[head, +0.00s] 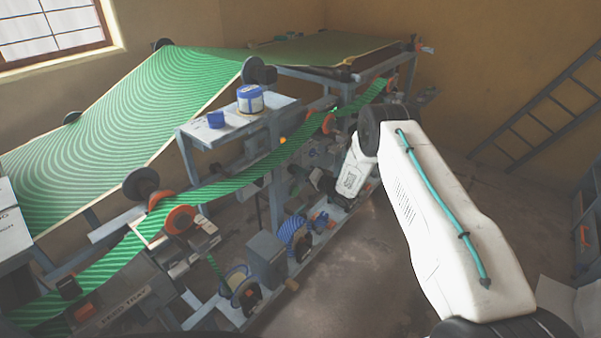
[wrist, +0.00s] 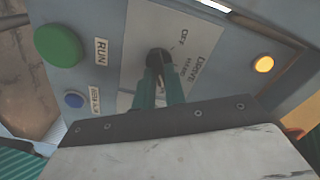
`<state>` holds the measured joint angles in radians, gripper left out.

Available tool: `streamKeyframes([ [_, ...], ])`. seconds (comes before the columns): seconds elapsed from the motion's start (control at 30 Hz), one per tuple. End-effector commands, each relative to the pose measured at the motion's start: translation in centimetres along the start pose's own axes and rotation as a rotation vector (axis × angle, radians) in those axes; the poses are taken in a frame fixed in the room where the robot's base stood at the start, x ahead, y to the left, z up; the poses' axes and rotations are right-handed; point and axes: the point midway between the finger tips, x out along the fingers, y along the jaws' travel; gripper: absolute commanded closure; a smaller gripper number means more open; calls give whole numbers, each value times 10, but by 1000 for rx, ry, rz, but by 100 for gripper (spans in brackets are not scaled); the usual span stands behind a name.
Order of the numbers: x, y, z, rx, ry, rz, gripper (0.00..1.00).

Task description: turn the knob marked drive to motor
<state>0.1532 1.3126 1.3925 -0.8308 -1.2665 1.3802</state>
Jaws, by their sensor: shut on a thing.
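The black drive knob (wrist: 157,58) sits on a pale label plate (wrist: 140,30) on a blue-grey panel in the wrist view. The plate reads OFF and DRIVE; a smaller word beside DRIVE is hard to read, and I cannot make out MOTOR. My gripper (wrist: 158,72) has its teal fingers shut on the knob. The fingers hide part of the knob, so I cannot tell which mark it points at. In the head view my white arm reaches to the machine's side, and the knob cannot be made out there.
A yellow lamp (wrist: 264,64) is at the right. In the head view, green striped web (head: 225,185) runs along the machine. A ladder (head: 540,115) leans on the wall.

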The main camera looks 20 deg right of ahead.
Motion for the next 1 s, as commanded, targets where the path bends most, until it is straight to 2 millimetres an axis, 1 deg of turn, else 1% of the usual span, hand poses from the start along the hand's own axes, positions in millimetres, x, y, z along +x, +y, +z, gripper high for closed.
streamKeyframes([
  [0.03, -2, 3, 1, 4, 0, 5, 100],
  [0.17, -2, 3, 1, 4, 0, 5, 100],
  [0.2, -2, 3, 1, 4, 0, 5, 82],
  [0.27, -2, 3, 1, 4, 0, 5, 66],
  [0.53, 0, 0, 1, 1, -1, 2, 66],
  [0.63, -6, 1, 1, 1, 0, 3, 66],
  [0.77, -25, 1, 0, 2, 0, 3, 66],
  [0.9, -50, 1, 0, 2, 1, 4, 66],
  [1.0, -65, 2, 0, 2, 1, 4, 66],
])
